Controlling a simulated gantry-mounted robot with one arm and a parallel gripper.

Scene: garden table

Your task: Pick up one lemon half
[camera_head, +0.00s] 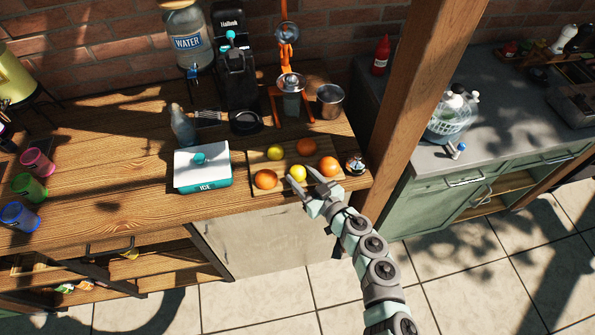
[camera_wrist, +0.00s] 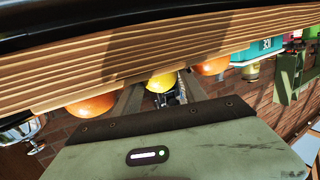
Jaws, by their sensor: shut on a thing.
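A wooden cutting board (camera_head: 257,187) lies near the front edge of the table. It bears two yellow lemon halves and several orange pieces. My gripper (camera_head: 300,176) is at the board's front edge, shut on the near lemon half (camera_head: 297,172). In the wrist view this lemon half (camera_wrist: 160,81) sits between the two fingers (camera_wrist: 160,90). I cannot tell whether it still touches the board. The other lemon half (camera_head: 275,153) lies free farther back on the board.
Orange pieces lie close by: one left (camera_head: 265,179), one right (camera_head: 328,167), one behind (camera_head: 306,147). A white and teal ice box (camera_head: 202,168) stands left of the board. A juice press (camera_head: 290,85) and metal cup (camera_head: 330,100) stand behind. A wooden post (camera_head: 425,90) rises at the right.

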